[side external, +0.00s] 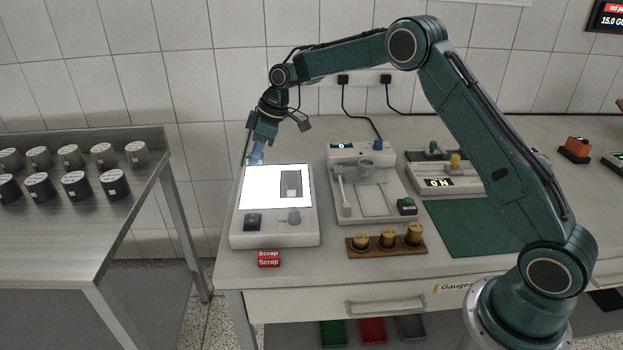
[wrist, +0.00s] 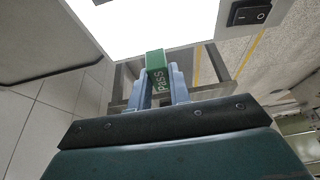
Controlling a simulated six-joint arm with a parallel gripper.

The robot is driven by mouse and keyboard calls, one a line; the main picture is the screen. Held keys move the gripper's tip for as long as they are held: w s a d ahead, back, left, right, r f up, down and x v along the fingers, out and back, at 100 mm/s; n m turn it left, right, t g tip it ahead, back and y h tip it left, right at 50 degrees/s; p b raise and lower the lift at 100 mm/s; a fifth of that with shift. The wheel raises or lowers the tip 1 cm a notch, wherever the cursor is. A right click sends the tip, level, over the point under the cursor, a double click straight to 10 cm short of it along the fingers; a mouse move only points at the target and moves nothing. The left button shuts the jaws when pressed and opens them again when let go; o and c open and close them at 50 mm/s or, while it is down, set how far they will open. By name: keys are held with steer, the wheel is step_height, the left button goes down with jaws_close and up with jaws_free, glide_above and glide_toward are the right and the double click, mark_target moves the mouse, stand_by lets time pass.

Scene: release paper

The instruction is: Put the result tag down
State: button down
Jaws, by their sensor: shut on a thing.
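The green result tag marked "Pass" (wrist: 156,62) is between the two blue fingers of my gripper (wrist: 161,80) in the wrist view. My gripper is shut on it. In the side view my gripper (side external: 256,156) points down at the back left corner of the lit light box (side external: 275,225), and a bit of green (side external: 247,160) shows at its fingertips. I cannot tell whether the tag touches anything below. Two red tags marked "Scrap" (side external: 268,258) lie on the bench in front of the light box.
A grey rectangular piece (side external: 291,184) lies on the lit panel. A white balance-like device (side external: 362,185) stands to the right, with brass weights in a wooden block (side external: 388,240) before it. A steel table with several dark cylinders (side external: 75,187) stands left, across a gap.

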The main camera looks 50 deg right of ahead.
mark_target(262, 165)
steer(key=shift+f, duration=0.9)
steer(key=shift+f, duration=0.1)
steer(key=shift+f, duration=2.05)
steer(key=shift+f, duration=0.15)
steer(key=c, duration=1.3)
jaws_free()
steer(key=v, duration=1.2)
steer(key=shift+r, duration=0.2)
